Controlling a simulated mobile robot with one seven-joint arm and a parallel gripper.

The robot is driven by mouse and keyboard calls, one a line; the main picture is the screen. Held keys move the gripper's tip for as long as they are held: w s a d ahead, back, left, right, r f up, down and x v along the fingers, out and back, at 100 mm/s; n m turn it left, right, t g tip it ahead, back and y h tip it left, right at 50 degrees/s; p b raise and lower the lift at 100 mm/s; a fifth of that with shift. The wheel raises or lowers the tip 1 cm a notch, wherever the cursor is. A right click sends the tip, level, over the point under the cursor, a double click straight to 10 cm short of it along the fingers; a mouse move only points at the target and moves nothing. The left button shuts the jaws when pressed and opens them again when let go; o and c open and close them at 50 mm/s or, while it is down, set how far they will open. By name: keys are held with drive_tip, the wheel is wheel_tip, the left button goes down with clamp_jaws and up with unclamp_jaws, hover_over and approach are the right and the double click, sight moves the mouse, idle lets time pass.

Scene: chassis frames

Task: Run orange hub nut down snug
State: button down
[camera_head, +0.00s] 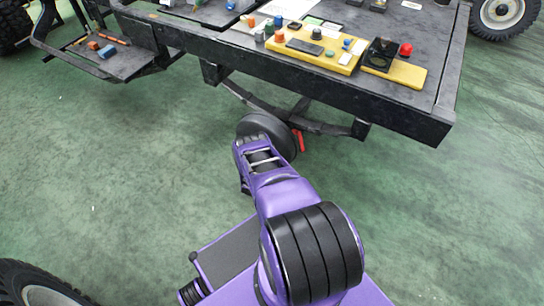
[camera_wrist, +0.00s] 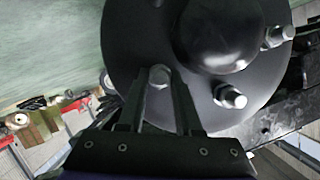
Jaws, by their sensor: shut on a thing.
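In the wrist view a dark round hub (camera_wrist: 140,35) with a domed centre cap (camera_wrist: 220,35) fills the upper middle. Silver nuts on studs stand around it, one at the right (camera_wrist: 277,37) and one lower right (camera_wrist: 230,97). My gripper (camera_wrist: 161,78) reaches the hub's lower left, its two fingers closed on either side of a silver nut or stud end (camera_wrist: 159,75). No orange shows on it, and the grip itself is partly hidden by the fingers. In the head view the hub (camera_head: 266,131) is a dark disc under the bench, and my arm hides the gripper.
A dark bench (camera_head: 400,95) overhangs the hub, with yellow boards (camera_head: 345,62) and small parts on top. A red part (camera_head: 299,140) sits just right of the hub. A side tray (camera_head: 120,65) holds small blue and orange pieces. The green floor is clear at right.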

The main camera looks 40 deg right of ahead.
drive_tip(key=shift+s+f+m, duration=0.1)
drive_tip(key=shift+m, duration=0.3)
drive_tip(key=shift+a, duration=0.1)
drive_tip(key=c, duration=0.9)
unclamp_jaws()
drive_tip(key=shift+t, duration=0.3)
drive_tip(key=shift+o, duration=0.2)
